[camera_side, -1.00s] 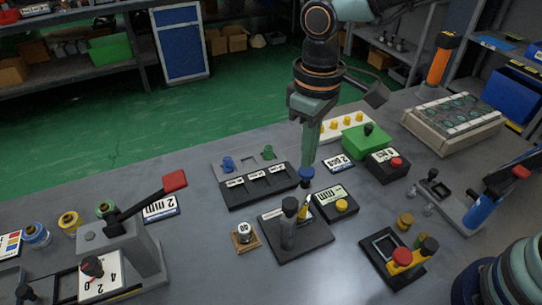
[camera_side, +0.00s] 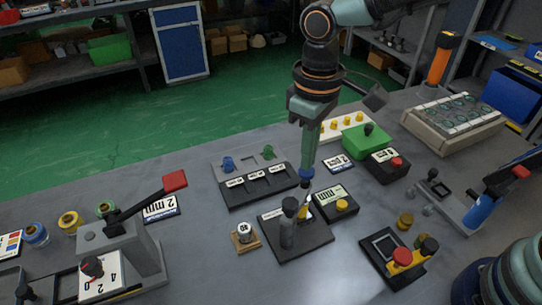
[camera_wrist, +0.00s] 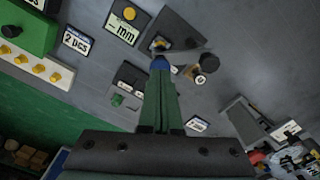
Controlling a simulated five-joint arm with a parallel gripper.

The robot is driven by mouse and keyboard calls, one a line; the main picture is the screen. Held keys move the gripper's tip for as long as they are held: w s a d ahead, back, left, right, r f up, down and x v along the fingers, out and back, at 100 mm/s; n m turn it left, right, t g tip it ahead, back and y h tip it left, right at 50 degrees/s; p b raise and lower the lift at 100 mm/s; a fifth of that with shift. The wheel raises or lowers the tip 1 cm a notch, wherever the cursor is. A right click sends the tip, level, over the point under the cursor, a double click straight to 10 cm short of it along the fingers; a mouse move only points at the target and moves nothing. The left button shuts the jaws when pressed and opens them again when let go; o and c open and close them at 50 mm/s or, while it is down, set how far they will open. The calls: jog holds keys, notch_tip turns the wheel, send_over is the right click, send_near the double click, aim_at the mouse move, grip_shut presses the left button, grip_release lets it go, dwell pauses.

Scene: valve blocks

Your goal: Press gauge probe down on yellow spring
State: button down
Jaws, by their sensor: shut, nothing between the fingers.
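My gripper (camera_side: 306,174) is shut and empty, its blue fingertips pointing down; it also shows in the wrist view (camera_wrist: 160,63). Just below the tips is a small dark piece, seemingly the top of the gauge probe (camera_side: 304,187). I cannot tell whether the tips touch it. A small yellow part, likely the yellow spring (camera_side: 307,212), shows low beside the grey gauge post (camera_side: 287,234) and also in the wrist view (camera_wrist: 163,43). The black-topped post stands on a dark base plate (camera_side: 312,243). The spring is partly hidden, so its compression is unclear.
An "mm" display box (camera_side: 331,203) with a yellow button adjoins the gauge. A dark three-label block (camera_side: 255,185) lies behind left, a green box (camera_side: 362,142) behind right, and a weight marked 80 (camera_side: 244,233) at left. A lever press (camera_side: 130,245) stands farther left.

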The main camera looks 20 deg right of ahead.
jog(key=shift+f, duration=1)
dwell(0.5)
dwell(1.3)
jog(key=shift+r, duration=1.3)
jog(key=shift+d+r, duration=0.15)
jog(key=shift+d, duration=0.1)
jog(key=s+d+r+m+t, duration=0.1)
jog(key=d+r+m+t, duration=0.1)
jog(key=d, duration=0.5)
jog(key=s+d+r+m+t, duration=0.1)
jog(key=s+d+r+m, duration=0.1)
jog(key=d, duration=0.6)
jog(key=s+d+r+m+t, duration=0.2)
jog(key=d+r, duration=0.1)
jog(key=d, duration=0.4)
jog(key=shift+d+r+t, duration=0.25)
jog(key=shift+d+t, duration=0.05)
